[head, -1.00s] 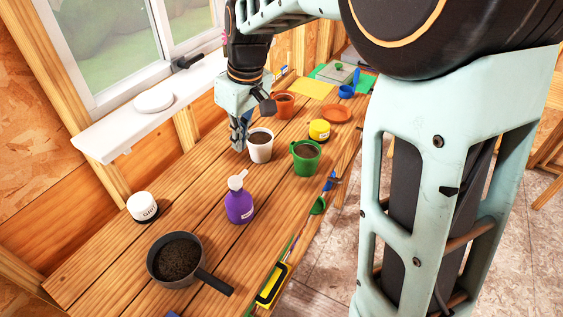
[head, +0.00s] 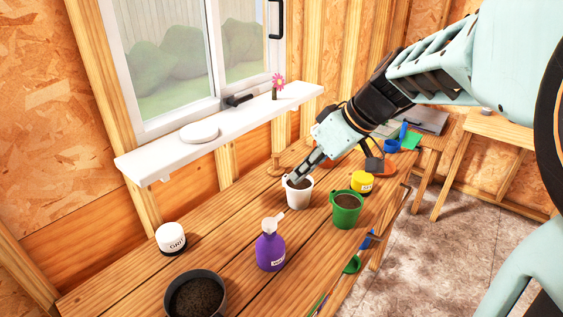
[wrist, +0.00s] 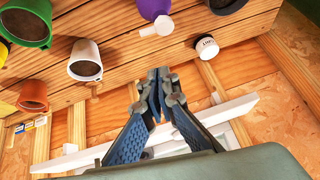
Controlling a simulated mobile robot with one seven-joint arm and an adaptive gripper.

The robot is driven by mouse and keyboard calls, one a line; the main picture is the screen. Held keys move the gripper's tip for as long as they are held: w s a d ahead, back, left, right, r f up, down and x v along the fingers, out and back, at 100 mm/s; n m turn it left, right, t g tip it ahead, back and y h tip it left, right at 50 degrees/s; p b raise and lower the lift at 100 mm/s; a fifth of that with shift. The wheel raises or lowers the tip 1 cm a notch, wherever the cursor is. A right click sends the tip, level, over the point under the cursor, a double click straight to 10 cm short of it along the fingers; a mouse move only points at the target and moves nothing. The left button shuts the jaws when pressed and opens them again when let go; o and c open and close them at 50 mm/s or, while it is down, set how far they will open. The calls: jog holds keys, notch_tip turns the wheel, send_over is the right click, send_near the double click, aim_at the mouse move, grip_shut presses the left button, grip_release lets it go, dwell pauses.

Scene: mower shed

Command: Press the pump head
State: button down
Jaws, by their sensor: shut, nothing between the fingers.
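The purple bottle (head: 270,252) stands upright on the wooden bench, with a white pump head (head: 271,224) on top whose spout points to the upper right. In the wrist view the bottle (wrist: 154,8) and its pump head (wrist: 158,27) show at the top, beyond my fingertips. My gripper (head: 292,181) is shut and empty. In the head view it reaches down from the upper right, and its fingertips overlap the far rim of the white pot; I cannot tell whether they touch. In the wrist view the fingertips (wrist: 160,74) are together, apart from the pump head.
A white soil-filled pot (head: 298,194) and a green pot (head: 345,210) stand behind and right of the bottle. A white jar (head: 171,238) is left, a dark pan of soil (head: 195,297) in front. A yellow jar (head: 362,183) is farther back. A white windowsill (head: 220,130) juts over the bench.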

jog(key=shift+a+f, duration=0.1)
send_over(276, 219)
jog(key=w, duration=0.1)
notch_tip(276, 219, down, 9)
jog(key=shift+w+r+p, duration=0.1)
jog(key=shift+r+p, duration=0.05)
jog(key=shift+p, duration=0.25)
jog(key=shift+s+d+f, duration=0.2)
jog(key=shift+f, duration=0.65)
jog(key=shift+s+d+f, duration=0.15)
jog(key=shift+d+f, duration=0.05)
jog(key=shift+f, duration=0.6)
notch_tip(276, 219, down, 2)
jog(key=b, duration=0.4)
jog(key=shift+f, duration=0.15)
jog(key=shift+s, duration=0.1)
